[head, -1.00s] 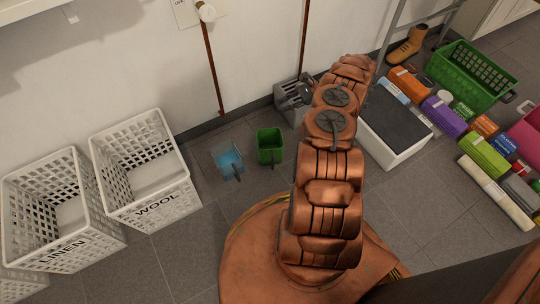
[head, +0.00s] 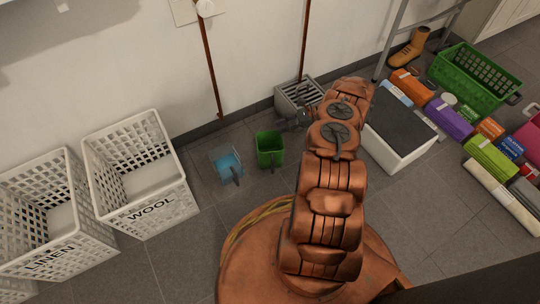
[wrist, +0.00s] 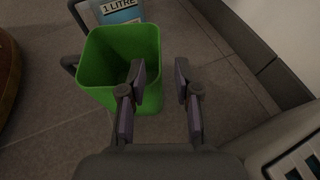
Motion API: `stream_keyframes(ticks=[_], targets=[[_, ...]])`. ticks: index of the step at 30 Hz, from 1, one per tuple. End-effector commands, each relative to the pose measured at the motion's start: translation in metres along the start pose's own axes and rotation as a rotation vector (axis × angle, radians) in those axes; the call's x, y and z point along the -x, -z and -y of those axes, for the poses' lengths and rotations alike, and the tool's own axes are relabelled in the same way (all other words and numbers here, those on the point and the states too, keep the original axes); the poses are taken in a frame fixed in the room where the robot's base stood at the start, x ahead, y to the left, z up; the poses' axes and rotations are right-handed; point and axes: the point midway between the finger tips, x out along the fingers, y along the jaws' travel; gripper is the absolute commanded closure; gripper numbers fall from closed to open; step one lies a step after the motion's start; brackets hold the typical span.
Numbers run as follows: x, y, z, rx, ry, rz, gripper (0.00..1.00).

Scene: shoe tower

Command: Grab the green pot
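The green pot (head: 270,152) stands upright and open-topped on the floor, right of a clear blue measuring jug (head: 228,164). In the wrist view the pot (wrist: 105,62) fills the upper left, with the jug (wrist: 118,12), labelled "1 LITRE", behind it. My gripper (head: 287,123) is just right of the pot in the head view, partly hidden by my arm. In the wrist view my gripper (wrist: 160,83) is open and empty. Its left finger overlaps the pot, and the pot's right wall shows between the fingers. I cannot tell whether they touch.
A grey slotted box (head: 300,93) stands by the wall beside my gripper. A white box with a dark top (head: 400,120) is to the right. White "WOOL" (head: 150,210) and "LINEN" (head: 50,245) baskets stand left. Floor in front of the pot is clear.

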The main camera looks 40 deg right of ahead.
Motion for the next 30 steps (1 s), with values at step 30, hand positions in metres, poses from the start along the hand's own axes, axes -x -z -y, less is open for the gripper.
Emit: stream_keyframes(ticks=[30], targets=[[-0.065,0.0,0.0,0.001,0.0,-0.001,0.69]])
